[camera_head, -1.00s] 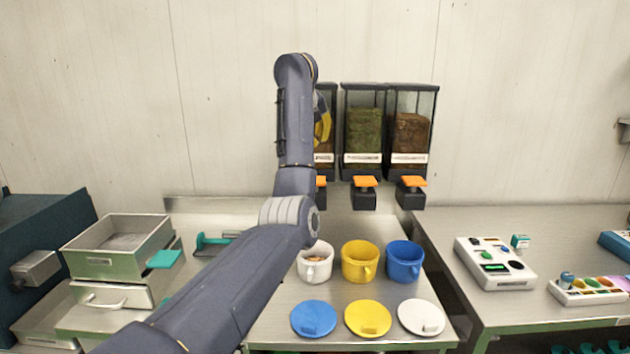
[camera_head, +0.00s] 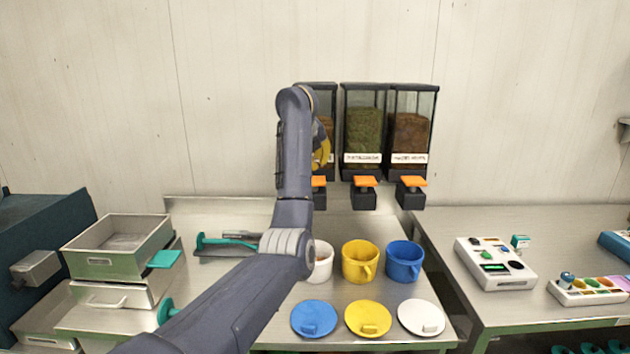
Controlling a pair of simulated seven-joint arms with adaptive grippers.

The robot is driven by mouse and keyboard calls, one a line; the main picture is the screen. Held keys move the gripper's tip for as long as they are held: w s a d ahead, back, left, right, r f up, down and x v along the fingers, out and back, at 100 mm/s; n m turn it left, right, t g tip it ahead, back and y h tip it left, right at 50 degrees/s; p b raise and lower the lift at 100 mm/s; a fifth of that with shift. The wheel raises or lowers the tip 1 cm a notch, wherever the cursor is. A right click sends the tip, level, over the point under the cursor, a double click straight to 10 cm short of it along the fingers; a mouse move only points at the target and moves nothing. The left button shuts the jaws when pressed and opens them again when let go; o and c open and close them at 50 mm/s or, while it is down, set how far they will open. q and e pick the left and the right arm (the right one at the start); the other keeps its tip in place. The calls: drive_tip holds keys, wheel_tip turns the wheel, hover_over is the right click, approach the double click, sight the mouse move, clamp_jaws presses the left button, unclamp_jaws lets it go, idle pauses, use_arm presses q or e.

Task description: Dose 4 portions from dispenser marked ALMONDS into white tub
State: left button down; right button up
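Three dark dispensers with clear fronts and orange levers hang on the back wall. The left dispenser (camera_head: 327,102) is largely hidden behind my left arm and its label cannot be read. The middle dispenser (camera_head: 364,130) holds green stuff, the right one (camera_head: 409,130) brown stuff; their labels are too small to read surely. The white tub (camera_head: 323,264) stands open below the left dispenser, partly covered by my arm; some brownish contents show. My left gripper (camera_head: 321,148) is mostly hidden behind my arm, in front of the left dispenser; its fingers cannot be made out. My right gripper is out of view.
A yellow tub (camera_head: 358,262) and a blue tub (camera_head: 404,261) stand right of the white one. Blue (camera_head: 313,318), yellow (camera_head: 368,318) and white (camera_head: 421,317) lids lie in front. Metal trays (camera_head: 117,246) stand left; a button box (camera_head: 495,263) stands on the right table.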

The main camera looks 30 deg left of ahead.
sight(316, 177)
use_arm(q)
drive_tip(key=shift+f, duration=0.7)
drive_tip(key=c, duration=2.1)
unclamp_jaws()
clamp_jaws()
drive_tip(key=shift+f, duration=1.5)
drive_tip(key=shift+r, duration=1.5)
